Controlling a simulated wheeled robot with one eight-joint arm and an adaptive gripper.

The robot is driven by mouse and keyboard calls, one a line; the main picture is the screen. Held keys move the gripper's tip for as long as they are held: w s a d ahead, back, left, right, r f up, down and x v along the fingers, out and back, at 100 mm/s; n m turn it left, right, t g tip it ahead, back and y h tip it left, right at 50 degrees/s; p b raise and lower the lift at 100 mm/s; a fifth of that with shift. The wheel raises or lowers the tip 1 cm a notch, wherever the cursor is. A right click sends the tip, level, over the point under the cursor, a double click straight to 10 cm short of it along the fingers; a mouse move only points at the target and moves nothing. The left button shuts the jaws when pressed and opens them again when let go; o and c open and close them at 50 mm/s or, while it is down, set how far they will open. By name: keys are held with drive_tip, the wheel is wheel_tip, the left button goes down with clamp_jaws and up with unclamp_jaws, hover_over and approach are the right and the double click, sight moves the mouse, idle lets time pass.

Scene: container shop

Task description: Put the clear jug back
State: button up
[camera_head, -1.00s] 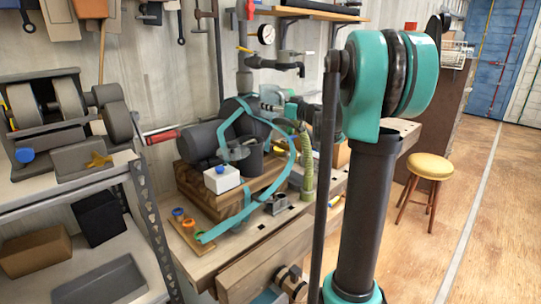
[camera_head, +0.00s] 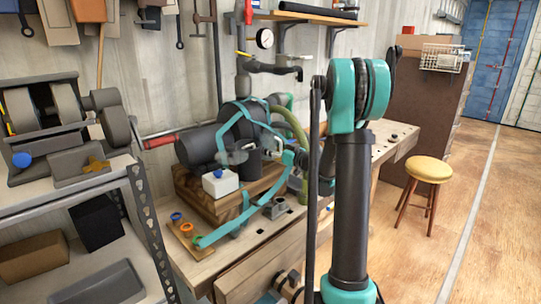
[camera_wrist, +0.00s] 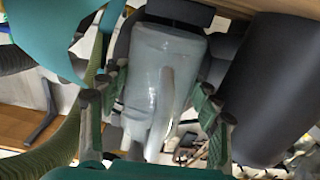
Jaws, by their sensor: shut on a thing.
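The clear jug (camera_wrist: 160,70) is in the middle of the wrist view, a pale, see-through body with a handle-like curved part facing the camera. My gripper (camera_wrist: 158,112) is shut on it, with one dark green ridged finger on each side. In the head view my arm stands in front of the workbench (camera_head: 240,264).
A dark motor-like machine (camera_head: 197,147) sits on a wooden block on the bench, close to a green hose (camera_head: 292,125). A white box (camera_head: 221,182) stands in front. Metal shelving (camera_head: 152,225) is at left, a yellow stool (camera_head: 429,168) at right on open floor.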

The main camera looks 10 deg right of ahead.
drive_tip(key=shift+w+f, duration=0.1)
drive_tip(key=shift+f, duration=1.55)
drive_tip(key=o, duration=1.3)
